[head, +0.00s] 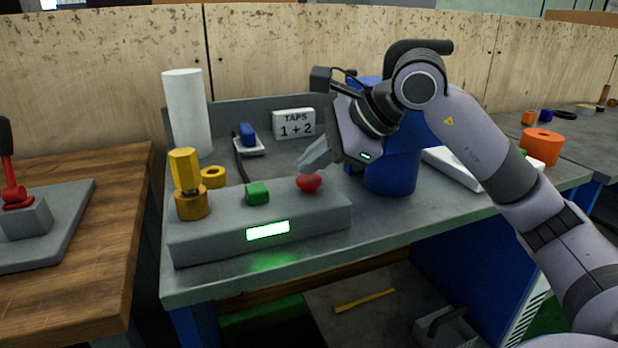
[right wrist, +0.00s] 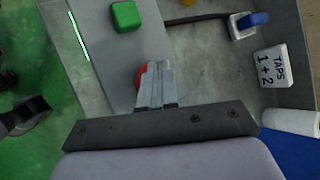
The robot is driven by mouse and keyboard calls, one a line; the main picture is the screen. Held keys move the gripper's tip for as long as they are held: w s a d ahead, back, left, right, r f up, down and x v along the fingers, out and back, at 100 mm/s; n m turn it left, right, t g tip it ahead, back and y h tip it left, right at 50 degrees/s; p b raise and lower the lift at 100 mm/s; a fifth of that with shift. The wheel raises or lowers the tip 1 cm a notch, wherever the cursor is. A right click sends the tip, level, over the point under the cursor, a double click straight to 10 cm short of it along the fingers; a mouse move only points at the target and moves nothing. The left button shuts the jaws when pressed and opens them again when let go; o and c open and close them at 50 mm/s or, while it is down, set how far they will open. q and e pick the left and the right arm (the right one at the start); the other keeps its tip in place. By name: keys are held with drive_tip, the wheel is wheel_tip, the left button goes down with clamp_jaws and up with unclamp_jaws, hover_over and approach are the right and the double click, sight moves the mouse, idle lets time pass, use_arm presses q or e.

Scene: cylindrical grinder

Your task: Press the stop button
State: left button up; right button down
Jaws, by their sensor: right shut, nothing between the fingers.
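The red button (head: 309,183) sits on top of a grey control box (head: 210,238), at the right part of its upper face. A green button (head: 257,193) is to its left on the same box. My right gripper (head: 315,160) is shut and empty, its fingertips just above and beside the red button; I cannot tell whether they touch it. In the right wrist view the fingers (right wrist: 157,85) cover most of the red button (right wrist: 139,76), and the green button (right wrist: 126,16) shows clear of them. My left gripper is not in view.
A lit green display (head: 267,231) is on the box's front. Yellow parts (head: 186,180) stand at its left end. Behind are a white cylinder (head: 187,110), a "TAPS 1 + 2" sign (head: 294,123) and a blue-handled item (head: 248,138). A blue cylinder (head: 392,165) stands close right of the gripper.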

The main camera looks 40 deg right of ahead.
sight(315, 179)
drive_tip(key=shift+f+b, duration=0.35)
drive_tip(key=shift+f, duration=0.2)
drive_tip(key=shift+r, duration=0.1)
idle(0.5)
drive_tip(key=shift+r+p, duration=0.9)
wheel_tip(315, 179, up, 5)
drive_tip(key=p, duration=0.4)
drive_tip(key=shift+r+p, duration=0.1)
drive_tip(key=shift+p, duration=0.2)
idle(0.4)
